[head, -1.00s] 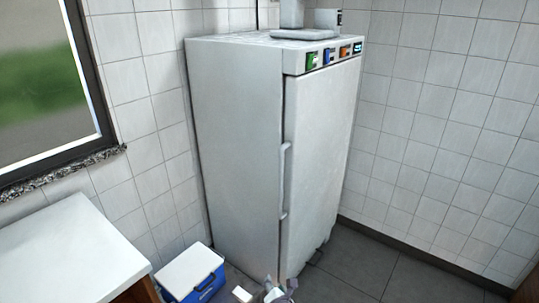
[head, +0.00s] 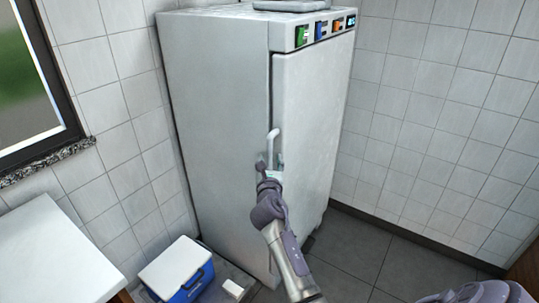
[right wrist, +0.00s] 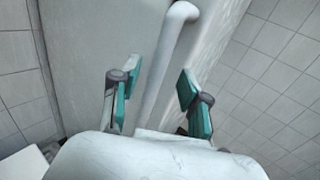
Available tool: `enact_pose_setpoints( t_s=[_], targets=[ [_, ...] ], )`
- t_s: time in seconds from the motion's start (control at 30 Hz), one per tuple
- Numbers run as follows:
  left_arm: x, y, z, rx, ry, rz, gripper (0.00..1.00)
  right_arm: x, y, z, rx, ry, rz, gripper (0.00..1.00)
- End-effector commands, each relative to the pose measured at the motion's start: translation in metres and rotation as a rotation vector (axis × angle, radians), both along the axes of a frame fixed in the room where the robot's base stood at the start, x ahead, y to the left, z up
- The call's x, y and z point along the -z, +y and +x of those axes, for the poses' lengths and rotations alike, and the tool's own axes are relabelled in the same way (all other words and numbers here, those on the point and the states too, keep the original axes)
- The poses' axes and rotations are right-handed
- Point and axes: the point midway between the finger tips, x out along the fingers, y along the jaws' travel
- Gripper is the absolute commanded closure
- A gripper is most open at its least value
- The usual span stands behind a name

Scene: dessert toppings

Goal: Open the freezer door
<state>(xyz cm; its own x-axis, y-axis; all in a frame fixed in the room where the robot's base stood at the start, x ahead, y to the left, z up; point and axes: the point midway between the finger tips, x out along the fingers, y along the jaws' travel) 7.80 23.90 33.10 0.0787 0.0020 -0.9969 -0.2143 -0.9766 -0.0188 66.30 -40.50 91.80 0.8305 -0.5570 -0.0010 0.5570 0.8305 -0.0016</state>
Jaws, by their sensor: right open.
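The tall white freezer (head: 215,120) stands in the corner in the head view. Its door (head: 315,125) on the right side is closed. The white vertical handle (head: 273,140) is at the door's left edge, its lower part hidden by my right gripper (head: 268,172). In the right wrist view, my right gripper (right wrist: 157,82) is open, its teal-padded fingers on either side of the handle bar (right wrist: 165,60). I cannot tell whether either finger touches it. My left gripper is not in view.
A blue and white cooler (head: 180,270) and a small white block (head: 233,288) are on the floor by the freezer. A white counter (head: 50,250) stands at the left under the window. Grey floor (head: 350,255) is clear at the right.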

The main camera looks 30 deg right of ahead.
Motion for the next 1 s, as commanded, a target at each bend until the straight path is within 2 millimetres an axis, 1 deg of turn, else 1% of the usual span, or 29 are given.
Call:
enact_pose_setpoints(
  t_s=[0.03, 0.1, 0.23, 0.4, 0.63, 0.67, 0.9, 0.93, 1.0],
  targets=[
    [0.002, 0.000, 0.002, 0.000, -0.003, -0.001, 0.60, 0.001, -0.005, 0.009, 0.000, 0.000, 0.000, 0.54],
    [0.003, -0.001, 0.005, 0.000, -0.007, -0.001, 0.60, 0.001, -0.012, 0.018, 0.000, 0.000, 0.002, 0.54],
    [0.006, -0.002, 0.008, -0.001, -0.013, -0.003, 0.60, 0.001, -0.020, 0.030, -0.001, 0.000, 0.001, 0.54],
    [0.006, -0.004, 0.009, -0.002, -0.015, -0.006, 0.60, 0.001, -0.024, 0.037, -0.002, 0.000, 0.001, 0.54],
    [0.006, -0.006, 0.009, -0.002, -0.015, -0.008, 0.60, 0.001, -0.024, 0.037, -0.002, 0.000, 0.001, 0.54],
    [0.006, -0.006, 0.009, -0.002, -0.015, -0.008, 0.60, 0.001, -0.024, 0.037, -0.002, 0.000, 0.001, 0.56],
    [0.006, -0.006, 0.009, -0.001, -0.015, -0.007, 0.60, 0.001, -0.024, 0.037, -0.002, 0.000, 0.001, 0.96],
    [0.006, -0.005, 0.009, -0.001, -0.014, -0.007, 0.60, 0.001, -0.024, 0.037, -0.002, 0.000, 0.001, 1.00],
    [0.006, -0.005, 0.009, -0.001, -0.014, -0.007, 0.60, 0.001, -0.024, 0.037, -0.002, 0.000, 0.001, 1.00]
  ],
)
